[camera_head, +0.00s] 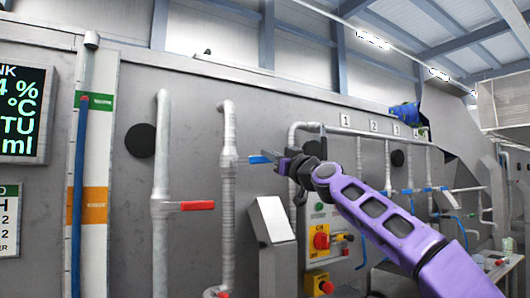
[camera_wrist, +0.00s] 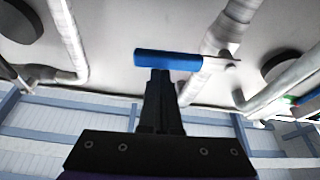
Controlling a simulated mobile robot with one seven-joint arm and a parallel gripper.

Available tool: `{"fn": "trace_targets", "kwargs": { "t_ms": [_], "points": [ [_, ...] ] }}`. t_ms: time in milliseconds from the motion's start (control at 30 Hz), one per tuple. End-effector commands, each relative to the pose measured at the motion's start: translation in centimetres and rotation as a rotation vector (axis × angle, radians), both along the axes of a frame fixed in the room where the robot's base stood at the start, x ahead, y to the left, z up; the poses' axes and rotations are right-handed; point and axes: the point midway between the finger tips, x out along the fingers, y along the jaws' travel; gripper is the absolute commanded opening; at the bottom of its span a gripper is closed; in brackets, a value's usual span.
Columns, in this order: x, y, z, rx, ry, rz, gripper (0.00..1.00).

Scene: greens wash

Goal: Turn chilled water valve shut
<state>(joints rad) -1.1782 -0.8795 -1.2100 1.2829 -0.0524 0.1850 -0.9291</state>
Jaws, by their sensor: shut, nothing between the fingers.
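A blue valve lever (camera_head: 260,159) sticks out to the right from a silver vertical pipe (camera_head: 227,190) in the head view, lying roughly level across the pipe's line. The blue lever (camera_wrist: 168,61) also shows in the wrist view, joined to a pale metal stem at its right. My gripper (camera_head: 279,163) is at the lever's free end. In the wrist view its fingers (camera_wrist: 160,76) are shut together with nothing between them, their tips overlapping the lever's lower edge. I cannot tell whether they touch it. No label on this valve is readable.
A red lever (camera_head: 197,206) sits on the pipe to the left. A grey sloped box (camera_head: 272,220) and a yellow control panel (camera_head: 322,240) with a red knob stand below my gripper. More pipes with blue levers run to the right.

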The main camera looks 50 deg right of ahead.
Motion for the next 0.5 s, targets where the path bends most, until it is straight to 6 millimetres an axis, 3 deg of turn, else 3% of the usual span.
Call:
{"fn": "trace_targets", "kwargs": {
  "t_ms": [500],
  "points": [
    [0.0,-0.79,-0.53,-0.002,0.002,0.0,0.0]
  ]
}}
